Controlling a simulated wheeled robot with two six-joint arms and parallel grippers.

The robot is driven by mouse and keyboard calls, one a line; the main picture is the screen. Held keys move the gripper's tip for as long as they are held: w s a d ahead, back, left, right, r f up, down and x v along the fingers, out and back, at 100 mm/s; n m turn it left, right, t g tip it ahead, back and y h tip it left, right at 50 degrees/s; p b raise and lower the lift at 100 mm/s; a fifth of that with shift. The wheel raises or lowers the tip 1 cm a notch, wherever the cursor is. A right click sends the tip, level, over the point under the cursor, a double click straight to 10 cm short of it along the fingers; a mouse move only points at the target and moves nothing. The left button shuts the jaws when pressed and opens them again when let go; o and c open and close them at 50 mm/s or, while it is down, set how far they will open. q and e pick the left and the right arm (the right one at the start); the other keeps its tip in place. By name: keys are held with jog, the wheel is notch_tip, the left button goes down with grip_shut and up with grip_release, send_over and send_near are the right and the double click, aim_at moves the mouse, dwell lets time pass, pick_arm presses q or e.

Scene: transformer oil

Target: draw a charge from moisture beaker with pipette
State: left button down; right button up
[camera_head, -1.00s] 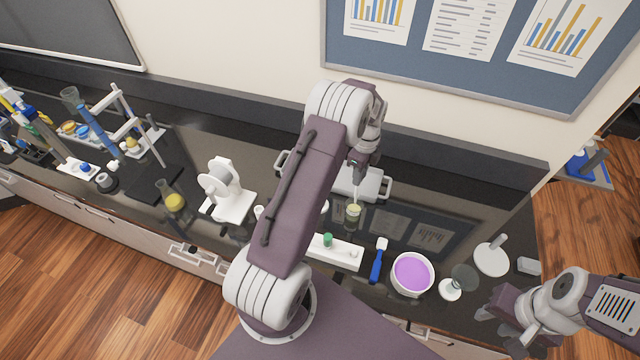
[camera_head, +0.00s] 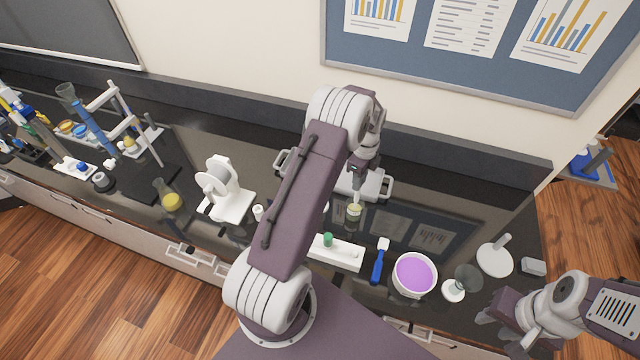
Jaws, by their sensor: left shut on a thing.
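The moisture beaker (camera_head: 354,211) is a small clear vessel with pale yellow-green liquid, standing on the bench just below my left gripper. My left gripper (camera_head: 357,175) is shut on the pipette (camera_head: 356,197), held upright over the beaker. Only a short, thin part of the pipette shows, and its lower end appears to be inside the beaker. How deep the tip reaches is too small to tell. My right gripper (camera_head: 492,324) is open and empty at the front right edge of the bench.
A white bowl of purple material (camera_head: 414,273), a blue-handled spatula (camera_head: 378,265) and a white rack with a green cap (camera_head: 338,250) stand in front. A grey handled device (camera_head: 376,187) is behind the beaker. A yellow flask (camera_head: 171,201) and stands are left.

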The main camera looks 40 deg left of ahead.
pick_arm(q)
jog(key=shift+f+b, duration=1)
jog(key=shift+f, duration=0.6)
jog(key=shift+r+p, duration=3.15)
jog(key=shift+r, duration=1.15)
notch_tip(320, 180, up, 4)
jog(key=p, duration=0.3)
jog(key=shift+r, duration=0.1)
